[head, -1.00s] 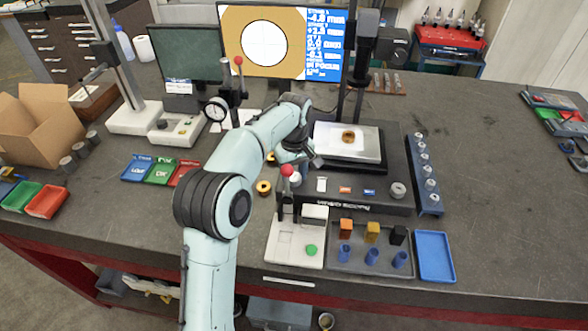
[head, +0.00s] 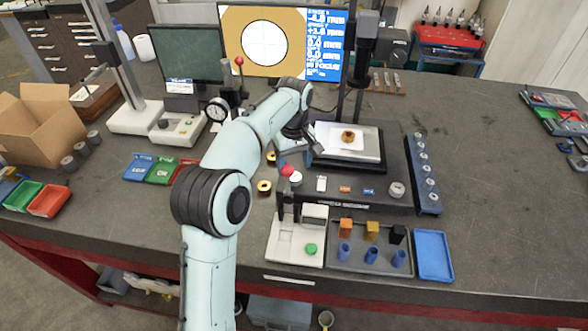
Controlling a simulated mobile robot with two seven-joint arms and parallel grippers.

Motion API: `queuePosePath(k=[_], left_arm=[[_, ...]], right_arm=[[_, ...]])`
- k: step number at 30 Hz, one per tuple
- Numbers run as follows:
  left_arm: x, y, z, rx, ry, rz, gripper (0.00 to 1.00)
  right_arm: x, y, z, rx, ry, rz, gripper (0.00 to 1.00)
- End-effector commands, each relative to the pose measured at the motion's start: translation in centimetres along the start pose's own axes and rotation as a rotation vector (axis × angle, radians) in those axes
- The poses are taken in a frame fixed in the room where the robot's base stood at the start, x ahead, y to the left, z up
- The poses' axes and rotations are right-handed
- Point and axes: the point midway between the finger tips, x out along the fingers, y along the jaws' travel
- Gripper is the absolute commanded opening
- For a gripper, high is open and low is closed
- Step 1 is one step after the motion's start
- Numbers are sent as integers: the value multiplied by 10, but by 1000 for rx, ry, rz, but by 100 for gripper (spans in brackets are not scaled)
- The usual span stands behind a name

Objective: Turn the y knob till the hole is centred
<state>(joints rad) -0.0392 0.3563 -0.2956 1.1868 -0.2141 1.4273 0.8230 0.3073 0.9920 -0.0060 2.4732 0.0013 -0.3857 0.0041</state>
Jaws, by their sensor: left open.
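The measuring stage (head: 372,148) carries a small brass ring (head: 348,137) on a bright white patch. A grey knob (head: 397,189) sits at the right front of the base. I cannot read which knob is y. My right gripper is not in view.
A fixture with a red ball-ended lever (head: 287,169) stands in front of my left gripper. A rack of several pins (head: 428,185) is at the right. A parts tray (head: 335,262) and blue tray (head: 433,255) lie in front.

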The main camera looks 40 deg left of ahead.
Motion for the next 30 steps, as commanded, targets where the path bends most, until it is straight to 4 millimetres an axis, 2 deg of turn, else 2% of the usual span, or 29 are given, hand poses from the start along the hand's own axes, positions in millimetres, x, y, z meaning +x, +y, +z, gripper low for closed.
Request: queuePosePath(k=[1, 6, 12, 17, 30], left_arm=[[-18, 2, -1, 0, 5, 8, 67], [-56, 2, -2, 0, 4, 7, 67], [-84, 2, -1, 1, 3, 5, 67], [-92, 1, 0, 1, 0, 2, 67], [-91, 0, 0, 0, 0, 0, 67]], right_arm=[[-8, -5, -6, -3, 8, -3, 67], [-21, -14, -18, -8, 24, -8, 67], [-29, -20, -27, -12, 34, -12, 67], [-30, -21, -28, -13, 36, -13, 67], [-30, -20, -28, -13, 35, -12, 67]])
